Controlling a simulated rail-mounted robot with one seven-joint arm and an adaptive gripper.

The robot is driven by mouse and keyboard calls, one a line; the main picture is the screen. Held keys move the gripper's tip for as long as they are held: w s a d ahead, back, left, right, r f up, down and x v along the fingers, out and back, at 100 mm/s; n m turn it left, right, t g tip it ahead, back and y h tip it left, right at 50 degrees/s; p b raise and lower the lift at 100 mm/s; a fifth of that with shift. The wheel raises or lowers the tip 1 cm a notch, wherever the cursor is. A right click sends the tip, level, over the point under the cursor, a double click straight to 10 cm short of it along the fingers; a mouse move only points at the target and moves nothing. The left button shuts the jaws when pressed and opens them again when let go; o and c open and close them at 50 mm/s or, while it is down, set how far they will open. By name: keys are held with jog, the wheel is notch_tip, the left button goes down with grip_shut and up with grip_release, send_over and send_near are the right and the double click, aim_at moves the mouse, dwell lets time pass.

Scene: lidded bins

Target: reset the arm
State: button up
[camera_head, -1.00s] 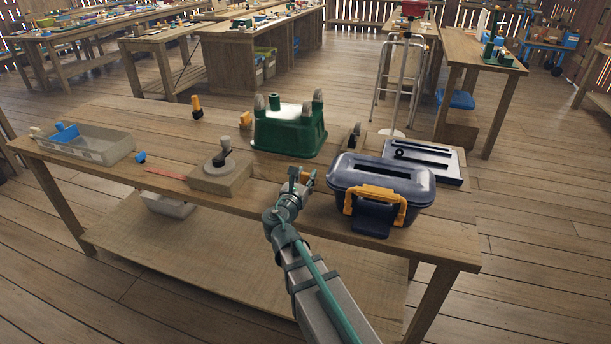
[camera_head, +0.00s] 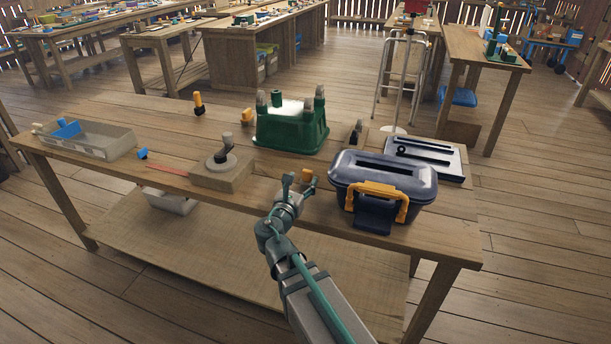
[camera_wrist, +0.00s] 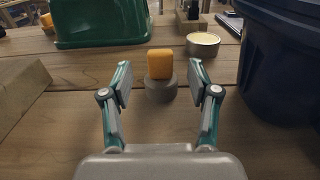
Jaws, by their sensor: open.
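My gripper (camera_head: 300,180) is open at the front edge of the wooden table, left of the blue toolbox. In the wrist view my gripper (camera_wrist: 160,85) shows two spread fingers with nothing between them. A small orange block (camera_wrist: 160,63) on a round grey base (camera_wrist: 160,88) stands just beyond the fingertips, apart from them. In the head view the orange block (camera_head: 307,174) shows just behind the gripper, and its base is mostly hidden.
A blue toolbox (camera_head: 384,166) with a yellow handle stands close on the right. A green bin (camera_head: 290,132) stands behind, a wooden block with a round knob (camera_head: 222,178) at left. A grey tray (camera_head: 100,146) is far left. The wooden table (camera_head: 120,190) has bare room at front left.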

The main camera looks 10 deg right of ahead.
jog(key=shift+v, duration=1.3)
